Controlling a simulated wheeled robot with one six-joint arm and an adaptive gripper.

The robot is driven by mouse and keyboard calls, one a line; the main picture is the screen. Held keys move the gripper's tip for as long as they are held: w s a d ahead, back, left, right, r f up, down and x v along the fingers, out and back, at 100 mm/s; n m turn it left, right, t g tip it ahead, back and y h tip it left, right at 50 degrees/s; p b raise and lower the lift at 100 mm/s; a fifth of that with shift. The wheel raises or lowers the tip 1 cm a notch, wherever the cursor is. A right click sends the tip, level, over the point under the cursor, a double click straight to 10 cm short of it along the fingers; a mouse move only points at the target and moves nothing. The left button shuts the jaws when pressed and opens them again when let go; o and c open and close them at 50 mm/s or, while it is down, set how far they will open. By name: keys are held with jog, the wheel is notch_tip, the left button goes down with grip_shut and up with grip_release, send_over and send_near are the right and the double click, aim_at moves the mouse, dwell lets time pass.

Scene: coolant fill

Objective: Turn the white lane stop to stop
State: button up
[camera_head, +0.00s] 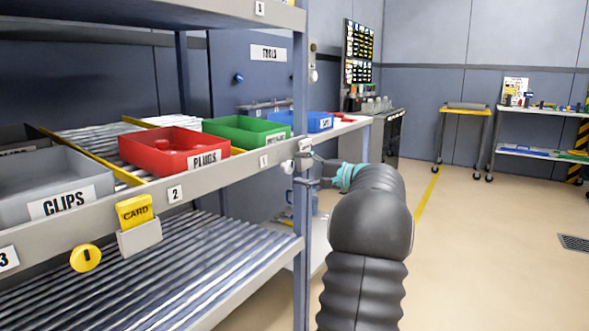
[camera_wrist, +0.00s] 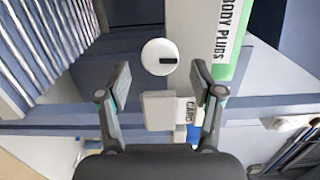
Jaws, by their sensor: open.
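The white lane stop (camera_wrist: 159,57) is a round white knob with a short dark mark on its face. In the wrist view the mark lies level, running from about the middle toward the right. My gripper (camera_wrist: 161,76) is open, one finger on each side of the knob, with clear gaps. The fingertips seem not to touch it; the depth between them is hard to tell. In the head view my gripper (camera_head: 322,170) is at the rack's right front post.
A white card (camera_wrist: 187,110) sits in a holder (camera_wrist: 158,108) just below the knob, between my fingers. A green bin (camera_head: 245,132) and red PLUGS bin (camera_head: 160,150) are on the shelf. A yellow knob (camera_head: 86,258) and yellow card (camera_head: 134,211) are farther left.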

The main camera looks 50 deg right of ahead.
jog(key=v, duration=0.9)
jog(key=shift+s, duration=0.3)
notch_tip(320, 180, down, 12)
jog(key=s+m+g+h, duration=0.2)
jog(key=m+g, duration=0.1)
jog(key=g, duration=0.1)
jog(key=a+f+n+g, duration=0.1)
jog(key=a+f+g, duration=0.45)
jog(key=a, duration=0.55)
jog(key=s+a+n+h, duration=0.1)
jog(key=s+a+n, duration=0.3)
jog(key=a, duration=0.9)
jog(key=s+a+n+g+h, duration=0.1)
jog(key=s+a+n, duration=0.2)
jog(key=a+n, duration=0.4)
jog(key=s+a+n+g+h, duration=0.1)
jog(key=s+a+n, duration=0.3)
jog(key=a, duration=1.6)
jog(key=shift+s+a+r+n+p, duration=0.2)
jog(key=shift+s+a+n+p, duration=0.15)
jog(key=shift+n, duration=0.65)
